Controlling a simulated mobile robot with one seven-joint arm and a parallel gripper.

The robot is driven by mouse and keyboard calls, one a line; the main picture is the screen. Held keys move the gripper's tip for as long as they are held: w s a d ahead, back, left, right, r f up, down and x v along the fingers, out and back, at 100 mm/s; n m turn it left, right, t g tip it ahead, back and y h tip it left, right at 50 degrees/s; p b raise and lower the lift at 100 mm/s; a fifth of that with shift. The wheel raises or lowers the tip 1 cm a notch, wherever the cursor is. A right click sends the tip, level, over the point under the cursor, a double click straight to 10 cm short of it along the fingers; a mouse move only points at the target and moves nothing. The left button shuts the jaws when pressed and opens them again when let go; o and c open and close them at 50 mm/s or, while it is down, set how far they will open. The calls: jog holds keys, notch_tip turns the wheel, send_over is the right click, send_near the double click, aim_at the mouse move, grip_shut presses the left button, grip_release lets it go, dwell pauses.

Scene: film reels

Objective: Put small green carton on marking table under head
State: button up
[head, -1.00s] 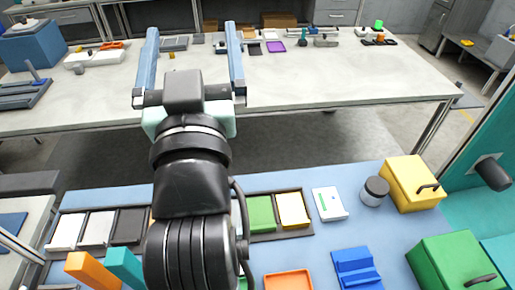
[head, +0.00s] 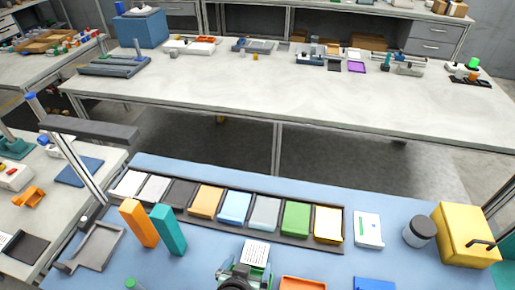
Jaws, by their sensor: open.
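At the left, a post carries a dark overhanging arm (head: 90,132). A grey framed plate (head: 94,246) lies on the blue worktop below it; I cannot tell for sure whether these are the marking head and table.
Orange (head: 139,223) and teal (head: 168,229) blocks stand between the plate and the tray. A white box (head: 368,230), a dark-lidded jar (head: 419,231) and a yellow box (head: 463,236) are at the right. A long grey bench (head: 300,98) stands across a floor gap.

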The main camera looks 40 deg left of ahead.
aim_at(255, 253)
jog(key=shift+x, duration=3.8)
jog(key=shift+w+d, duration=0.1)
jog(key=shift+d, duration=0.1)
